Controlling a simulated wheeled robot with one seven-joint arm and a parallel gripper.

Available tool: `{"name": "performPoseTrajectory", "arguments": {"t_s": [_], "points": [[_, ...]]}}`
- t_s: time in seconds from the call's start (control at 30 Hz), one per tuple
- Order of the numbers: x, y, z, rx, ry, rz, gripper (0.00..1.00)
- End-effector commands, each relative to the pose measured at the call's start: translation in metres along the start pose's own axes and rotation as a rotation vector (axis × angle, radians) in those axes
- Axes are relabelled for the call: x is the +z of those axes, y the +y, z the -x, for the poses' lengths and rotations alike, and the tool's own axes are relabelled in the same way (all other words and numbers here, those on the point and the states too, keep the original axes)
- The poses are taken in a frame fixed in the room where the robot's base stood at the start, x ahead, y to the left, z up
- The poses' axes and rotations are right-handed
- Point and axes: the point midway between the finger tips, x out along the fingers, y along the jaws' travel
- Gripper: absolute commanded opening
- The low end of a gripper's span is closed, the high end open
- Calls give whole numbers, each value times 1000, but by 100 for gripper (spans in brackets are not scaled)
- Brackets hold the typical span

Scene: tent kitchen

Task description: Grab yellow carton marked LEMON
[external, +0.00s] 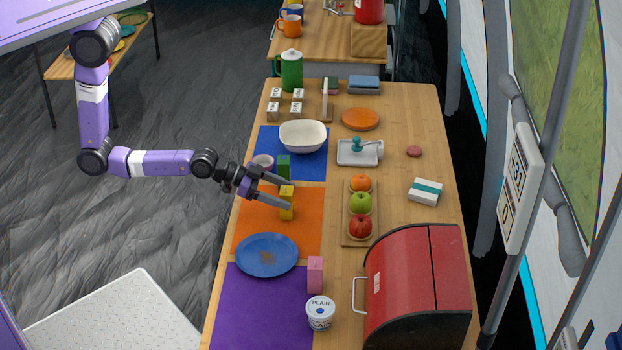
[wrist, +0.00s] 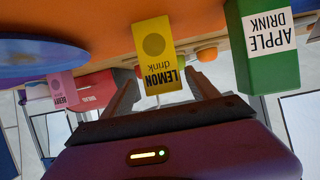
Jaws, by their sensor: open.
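The yellow LEMON carton (external: 287,212) stands upright on the orange mat (external: 305,235). In the wrist view the picture is upside down, and the carton (wrist: 154,45) shows its LEMON label between my two fingers. My gripper (external: 288,193) is open at the carton, reaching in from the left; one finger crosses in front of it in the external view. In the wrist view, gaps show between the carton and both fingers of my gripper (wrist: 162,88). I cannot tell exactly how deep the carton sits between them.
A green APPLE carton (external: 284,167), also in the wrist view (wrist: 262,50), stands close behind on the blue mat (external: 318,168). A blue plate (external: 267,255) lies in front. A pink BERRY carton (external: 315,274) stands nearer the camera. A fruit tray (external: 346,238) is to the right.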

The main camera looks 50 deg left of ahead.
Motion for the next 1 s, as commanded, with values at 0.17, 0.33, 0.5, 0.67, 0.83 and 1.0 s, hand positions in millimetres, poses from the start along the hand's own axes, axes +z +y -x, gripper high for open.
{"name": "performPoseTrajectory", "arguments": {"t_s": [0.17,0.33,0.5,0.67,0.83,1.0], "points": [[-3,-4,-27,1,0,-2,69],[-2,-4,-39,0,1,0,69],[-2,-4,-40,0,1,0,69],[-2,-4,-40,0,1,0,49],[-2,-4,-40,0,1,0,16],[-2,-4,-40,0,1,0,5]]}}
